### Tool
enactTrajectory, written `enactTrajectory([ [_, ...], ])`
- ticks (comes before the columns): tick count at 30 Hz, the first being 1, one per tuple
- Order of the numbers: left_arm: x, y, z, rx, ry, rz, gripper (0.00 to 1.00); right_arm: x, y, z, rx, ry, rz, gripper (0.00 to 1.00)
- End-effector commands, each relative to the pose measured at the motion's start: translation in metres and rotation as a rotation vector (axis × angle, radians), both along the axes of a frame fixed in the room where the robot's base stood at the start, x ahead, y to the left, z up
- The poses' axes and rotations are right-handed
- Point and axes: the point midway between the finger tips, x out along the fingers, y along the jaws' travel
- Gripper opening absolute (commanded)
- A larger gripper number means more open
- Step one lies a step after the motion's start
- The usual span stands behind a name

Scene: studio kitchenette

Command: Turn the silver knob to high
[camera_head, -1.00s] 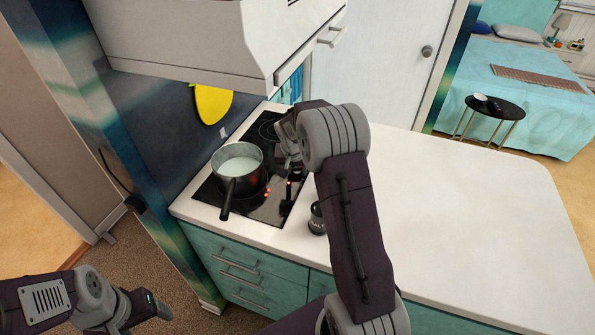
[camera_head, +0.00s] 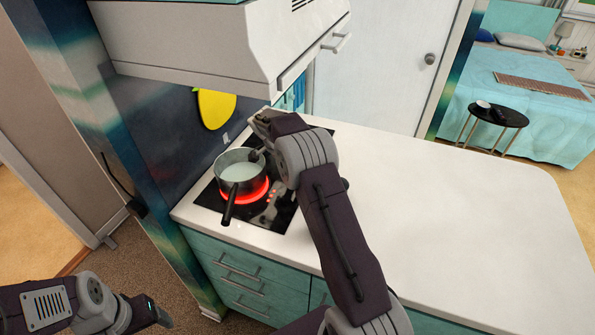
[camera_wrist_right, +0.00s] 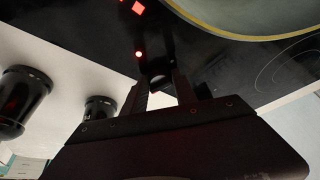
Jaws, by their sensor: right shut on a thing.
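The cooktop (camera_head: 207,194) is black glass set in the white counter. A small round knob (camera_wrist_right: 160,80), dark in shadow, sits between the fingertips of my right gripper (camera_wrist_right: 163,88) in the wrist view. The gripper is shut on it. In the head view my right arm covers the knob and most of the gripper. A pot (camera_head: 242,172) with white liquid stands on a burner (camera_head: 243,193) that glows red. The pot's rim (camera_wrist_right: 235,37) shows close by in the wrist view. My left gripper (camera_head: 158,312) is at the lower left, away from the counter; its jaw opening is unclear.
Two dark jars (camera_wrist_right: 24,100) (camera_wrist_right: 99,112) stand on the counter near my right gripper. The pot's handle (camera_head: 229,208) points toward the front. A range hood (camera_head: 220,55) hangs above the cooktop. The counter (camera_head: 440,215) to the right is clear.

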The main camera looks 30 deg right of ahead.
Motion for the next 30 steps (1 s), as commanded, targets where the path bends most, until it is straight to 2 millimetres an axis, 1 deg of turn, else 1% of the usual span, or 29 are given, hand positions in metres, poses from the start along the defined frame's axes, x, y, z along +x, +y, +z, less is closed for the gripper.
enactTrajectory([
  [1,0.0,0.0,0.007,0.0,0.0,0.0,0.74,0.001,0.0,0.003,0.0,0.0,-0.03,0.0],
  [3,0.0,0.0,0.012,0.0,0.0,0.0,0.74,0.001,0.0,0.003,0.001,0.0,-0.077,0.0],
  [12,0.0,0.0,0.024,0.0,0.0,0.0,0.74,0.002,0.0,0.002,0.001,-0.001,-0.209,0.0],
  [19,0.0,0.0,0.027,0.0,0.0,0.0,0.74,0.002,0.0,0.0,0.001,-0.001,-0.247,0.0],
  [30,0.0,0.0,0.027,0.0,0.0,0.0,0.74,0.002,0.0,0.0,0.001,0.0,-0.252,0.0],
])
